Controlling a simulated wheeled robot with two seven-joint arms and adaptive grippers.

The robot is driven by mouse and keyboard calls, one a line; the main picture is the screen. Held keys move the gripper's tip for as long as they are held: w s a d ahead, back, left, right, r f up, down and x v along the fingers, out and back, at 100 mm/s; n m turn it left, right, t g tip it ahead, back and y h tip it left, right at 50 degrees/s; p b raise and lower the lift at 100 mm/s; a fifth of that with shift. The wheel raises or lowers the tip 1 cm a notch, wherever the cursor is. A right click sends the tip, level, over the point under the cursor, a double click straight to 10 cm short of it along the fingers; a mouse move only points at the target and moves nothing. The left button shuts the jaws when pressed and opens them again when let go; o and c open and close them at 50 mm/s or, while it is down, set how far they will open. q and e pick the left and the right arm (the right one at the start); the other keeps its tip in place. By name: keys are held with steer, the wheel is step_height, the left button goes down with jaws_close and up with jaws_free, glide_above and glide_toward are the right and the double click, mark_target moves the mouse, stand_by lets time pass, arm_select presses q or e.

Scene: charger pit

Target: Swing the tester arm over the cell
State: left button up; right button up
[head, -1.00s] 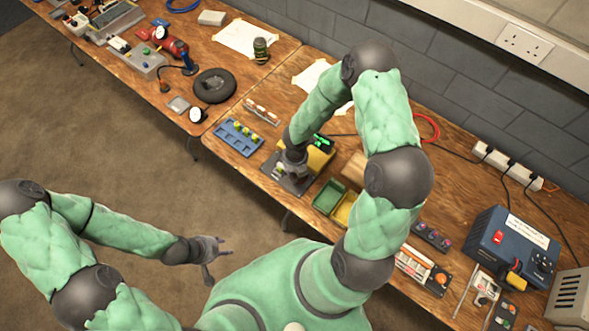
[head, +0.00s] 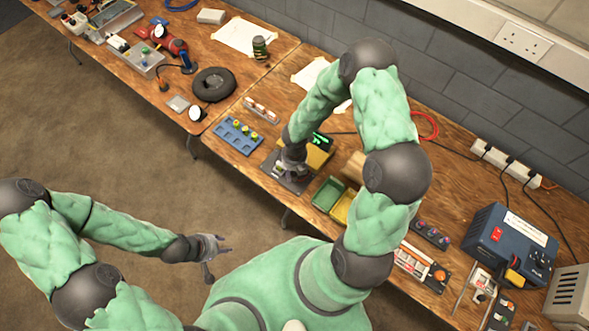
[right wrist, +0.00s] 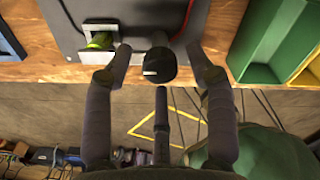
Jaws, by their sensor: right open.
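The tester (head: 318,157) is a yellow box with a lit green display on the right-hand table, partly hidden behind my right arm. Its dark grey base plate (head: 287,182) lies in front. In the right wrist view, the tester arm's black round knob (right wrist: 160,66) stands between the spread fingers of my right gripper (right wrist: 158,55), with gaps on both sides. A yellow-green cell (right wrist: 101,40) sits in a pale metal holder left of the knob. In the head view my right gripper (head: 290,168) is over the plate. My left gripper (head: 222,247) hangs empty, fingers apart, off the table.
A green bin (head: 327,194) and yellow bin (head: 343,207) stand close right of the plate. A blue power unit (head: 510,245) stands further right. The table's front edge runs just below the plate.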

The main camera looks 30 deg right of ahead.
steer(key=shift+r, duration=0.1)
step_height(320, 180, up, 12)
stand_by(0.5)
stand_by(0.4)
